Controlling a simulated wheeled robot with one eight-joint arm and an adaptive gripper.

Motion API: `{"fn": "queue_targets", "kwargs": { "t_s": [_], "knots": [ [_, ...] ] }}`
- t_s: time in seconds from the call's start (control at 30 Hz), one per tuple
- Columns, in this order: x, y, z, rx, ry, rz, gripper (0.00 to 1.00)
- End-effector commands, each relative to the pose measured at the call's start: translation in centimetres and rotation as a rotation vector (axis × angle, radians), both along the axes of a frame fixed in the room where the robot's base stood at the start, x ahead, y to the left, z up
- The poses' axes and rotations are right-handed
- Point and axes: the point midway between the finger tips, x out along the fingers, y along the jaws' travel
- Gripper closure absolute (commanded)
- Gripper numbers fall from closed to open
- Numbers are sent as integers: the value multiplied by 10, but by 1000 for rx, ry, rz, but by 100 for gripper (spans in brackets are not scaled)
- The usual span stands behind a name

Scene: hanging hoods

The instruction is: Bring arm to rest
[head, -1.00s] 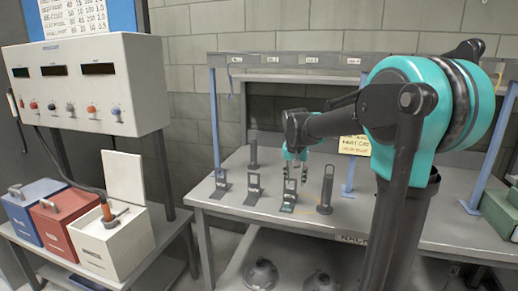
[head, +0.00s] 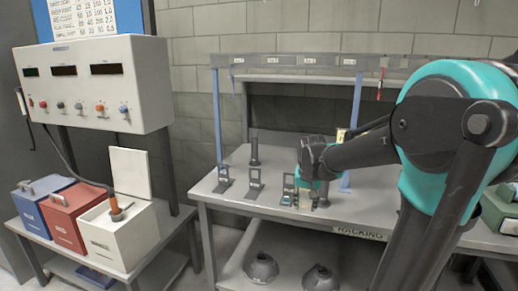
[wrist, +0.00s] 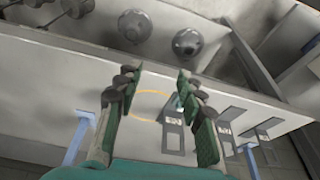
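My arm (head: 445,130) reaches over the grey workbench (head: 385,205) from the right in the head view. My gripper (head: 308,202) hangs above the bench's front part, beside the small dark stands. In the wrist view, my gripper (wrist: 156,82) has its two fingers spread wide apart, with nothing held between them. A small stand (wrist: 173,135) and a thin orange ring mark (wrist: 150,105) on the bench show beyond and between the fingers.
Small stands (head: 223,180) (head: 255,187) and a dark upright post (head: 254,148) occupy the bench. Blue rack posts (head: 218,115) rise from it. Dome-shaped hoods (head: 261,268) sit on the lower shelf. At left stand a control box (head: 104,85) and an open white bin (head: 120,240).

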Motion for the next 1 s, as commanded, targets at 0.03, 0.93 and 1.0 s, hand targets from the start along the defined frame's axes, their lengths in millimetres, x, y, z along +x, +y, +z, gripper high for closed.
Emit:
{"fn": "queue_targets", "kwargs": {
  "t_s": [0.03, 0.93, 1.0],
  "knots": [
    [-15, -4, -10, 1, -4, 12, 61],
    [-191, -27, -128, -15, -76, 209, 61],
    [-191, -27, -128, -15, -76, 209, 61]
  ]
}}
